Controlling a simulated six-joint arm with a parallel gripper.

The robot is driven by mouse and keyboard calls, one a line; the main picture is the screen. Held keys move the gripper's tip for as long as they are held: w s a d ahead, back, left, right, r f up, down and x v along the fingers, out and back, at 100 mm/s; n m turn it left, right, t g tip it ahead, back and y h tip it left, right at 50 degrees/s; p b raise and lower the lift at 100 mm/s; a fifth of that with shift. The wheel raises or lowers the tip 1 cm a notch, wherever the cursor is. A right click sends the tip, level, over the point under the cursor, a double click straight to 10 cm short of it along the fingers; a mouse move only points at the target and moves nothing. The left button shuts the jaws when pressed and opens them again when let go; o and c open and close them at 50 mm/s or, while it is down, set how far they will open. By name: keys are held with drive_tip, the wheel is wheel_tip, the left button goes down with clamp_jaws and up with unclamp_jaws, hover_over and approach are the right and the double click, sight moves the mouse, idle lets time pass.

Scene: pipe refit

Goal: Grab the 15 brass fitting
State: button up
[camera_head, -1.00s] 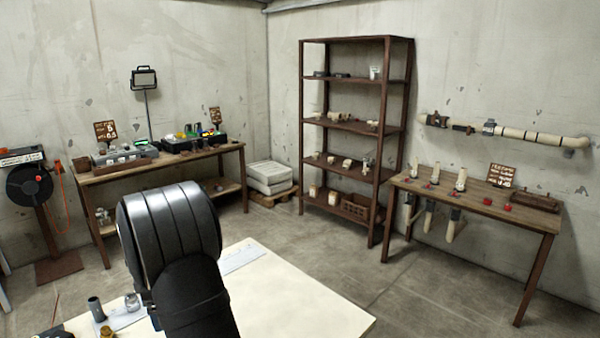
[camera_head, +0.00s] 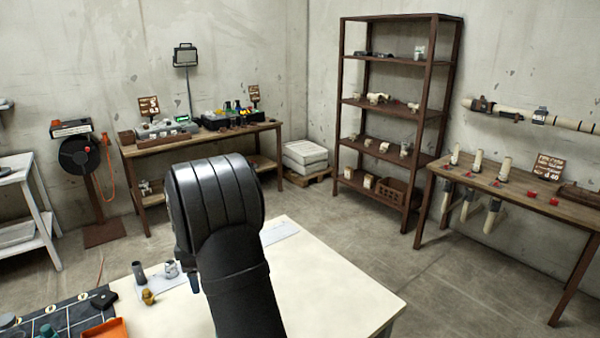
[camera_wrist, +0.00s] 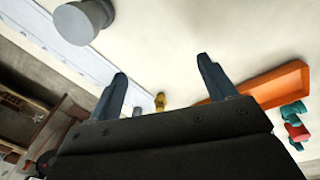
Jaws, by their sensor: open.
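A small brass fitting (camera_head: 149,297) stands on the cream table, left of my arm in the head view. In the wrist view a small brass-yellow piece (camera_wrist: 160,101) shows on the table between my fingers, some way beyond them. My gripper (camera_wrist: 168,80) is open and empty, its two dark blue-grey fingers spread apart. The fingers are apart from the brass piece. No number can be read on the fitting. In the head view my arm hides most of the gripper.
A grey cylinder (camera_head: 138,272) and a metal fitting (camera_head: 171,269) stand near the brass one. An orange tray (camera_head: 107,330) and a dark marked mat (camera_head: 62,318) with a black item (camera_head: 104,299) lie at the lower left. The table's right part (camera_head: 340,290) is clear.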

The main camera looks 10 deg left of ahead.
drive_tip(key=c, duration=0.4)
drive_tip(key=shift+o, duration=0.2)
drive_tip(key=m+t+y, duration=0.1)
drive_tip(key=m+y, duration=0.4)
drive_tip(key=m, duration=0.3)
approach(147, 291)
drive_tip(key=x, duration=1.1)
drive_tip(key=shift+f, duration=0.2)
